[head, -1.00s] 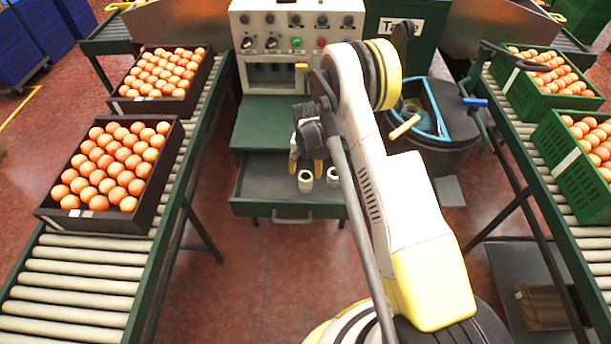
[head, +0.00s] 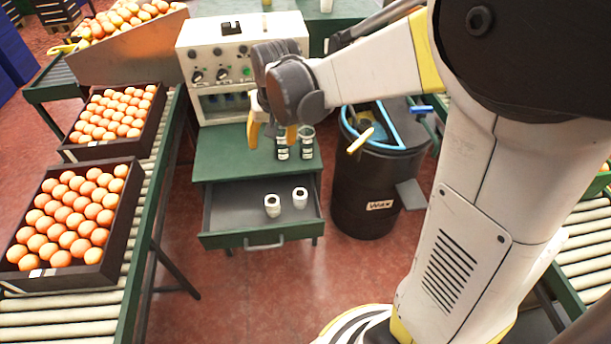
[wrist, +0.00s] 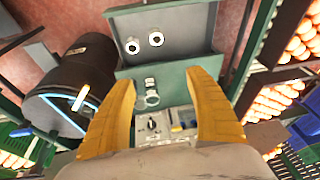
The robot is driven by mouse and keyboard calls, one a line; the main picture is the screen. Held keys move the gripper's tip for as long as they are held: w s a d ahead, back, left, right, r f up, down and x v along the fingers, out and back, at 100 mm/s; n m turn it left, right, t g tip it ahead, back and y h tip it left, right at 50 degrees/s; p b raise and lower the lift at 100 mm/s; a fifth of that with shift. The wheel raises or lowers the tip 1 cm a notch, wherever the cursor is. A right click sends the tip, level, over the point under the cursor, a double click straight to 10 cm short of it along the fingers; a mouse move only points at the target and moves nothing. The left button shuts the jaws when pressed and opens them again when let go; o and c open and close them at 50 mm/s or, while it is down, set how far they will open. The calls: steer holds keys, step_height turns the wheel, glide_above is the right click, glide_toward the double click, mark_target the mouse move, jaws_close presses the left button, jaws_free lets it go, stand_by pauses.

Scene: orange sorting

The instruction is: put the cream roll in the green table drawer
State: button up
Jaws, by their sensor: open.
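The green table (head: 222,158) has its drawer (head: 228,220) pulled out. Two short cream rolls, a left one (head: 272,206) and a right one (head: 300,198), stand upright and apart inside the drawer. They also show in the wrist view, as a left roll (wrist: 133,46) and a right roll (wrist: 156,39). My gripper (head: 273,138) is open and empty above the tabletop, behind the drawer. In the wrist view its yellow fingers (wrist: 162,82) are spread wide with nothing between them held.
A control box (head: 225,70) stands behind. A black wax drum (head: 368,185) is right of the table. Crates of oranges (head: 75,222) sit on the left conveyor.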

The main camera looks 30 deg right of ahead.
steer(key=s+r+n+t, duration=0.1)
steer(key=s+r, duration=0.2)
steer(key=s, duration=0.6)
steer(key=s+r+n+t, duration=0.2)
steer(key=s+r, duration=0.1)
steer(key=s, duration=0.7)
steer(key=shift+s+r+t, duration=0.2)
steer(key=shift+s+t, duration=0.05)
steer(key=shift+t, duration=0.05)
